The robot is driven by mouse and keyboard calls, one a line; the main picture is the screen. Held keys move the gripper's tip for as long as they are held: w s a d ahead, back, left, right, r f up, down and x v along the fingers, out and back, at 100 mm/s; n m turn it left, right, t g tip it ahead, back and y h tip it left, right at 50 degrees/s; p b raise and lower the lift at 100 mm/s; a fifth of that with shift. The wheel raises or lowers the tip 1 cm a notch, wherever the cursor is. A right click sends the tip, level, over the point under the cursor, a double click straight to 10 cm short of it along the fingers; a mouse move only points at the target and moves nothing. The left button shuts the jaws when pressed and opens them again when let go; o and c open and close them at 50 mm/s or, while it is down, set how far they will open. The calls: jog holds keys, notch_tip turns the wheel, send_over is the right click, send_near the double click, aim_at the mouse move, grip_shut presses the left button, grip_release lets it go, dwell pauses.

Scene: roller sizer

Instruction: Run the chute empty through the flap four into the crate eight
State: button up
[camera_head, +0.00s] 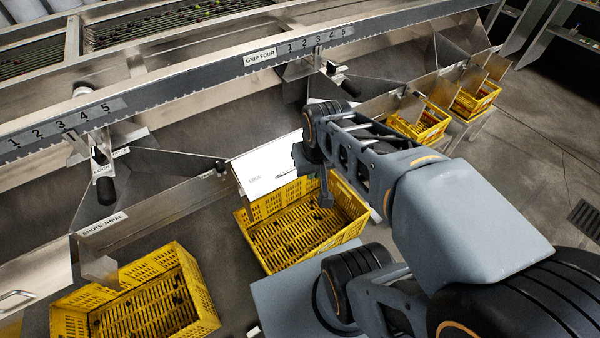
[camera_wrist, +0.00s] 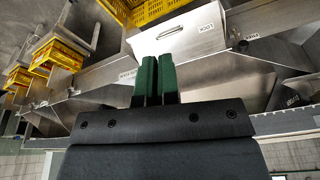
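A pale flap (camera_head: 265,172) marked "LOCK" stands over the back left part of a yellow crate (camera_head: 252,245); no number shows on either. The crate's slatted floor shows dark bits. In the wrist view the flap (camera_wrist: 182,35) has a handle, just beyond my fingertips. My gripper (camera_wrist: 158,62) has two green fingers nearly together with a thin gap and nothing visible between them. In the head view my gripper (camera_head: 325,195) hangs at the flap's right side, over the crate; contact cannot be told. A label "GRIP FOUR" (camera_head: 260,57) is on the rail above. The chute's inside is partly hidden.
A second yellow crate (camera_head: 205,310) stands front left, below a chute labelled "CHUTE THREE" (camera_head: 103,224). More yellow crates (camera_head: 420,128) stand to the right. Black-handled levers (camera_head: 105,190) hang from the steel rail. Open floor (camera_head: 540,150) lies at the right.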

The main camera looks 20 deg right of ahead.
jog(key=w+d+f+m+b, duration=0.1)
jog(key=f+b, duration=0.1)
jog(key=f, duration=0.1)
jog(key=w+d+f+m+b, duration=0.1)
jog(key=f+b, duration=0.1)
jog(key=f, duration=0.2)
jog(key=d+f+b, duration=0.1)
jog(key=f+b, duration=0.1)
jog(key=f, duration=0.1)
jog(key=shift+w+f+m, duration=0.35)
jog(key=shift+w+m, duration=0.05)
grip_shut()
jog(key=w+d+f+m+t+y+b, duration=0.1)
jog(key=w+d+f+m+b, duration=0.55)
jog(key=f+m+b, duration=0.35)
jog(key=w+r+m+t+p, duration=0.1)
jog(key=w+r+m+t, duration=0.1)
jog(key=w, duration=0.3)
jog(key=d+b+x, duration=0.1)
jog(key=b+x, duration=0.3)
jog(key=x, duration=0.9)
jog(key=shift+w+f+b, duration=0.15)
jog(key=shift+f+b, duration=0.25)
jog(key=shift+f, duration=0.05)
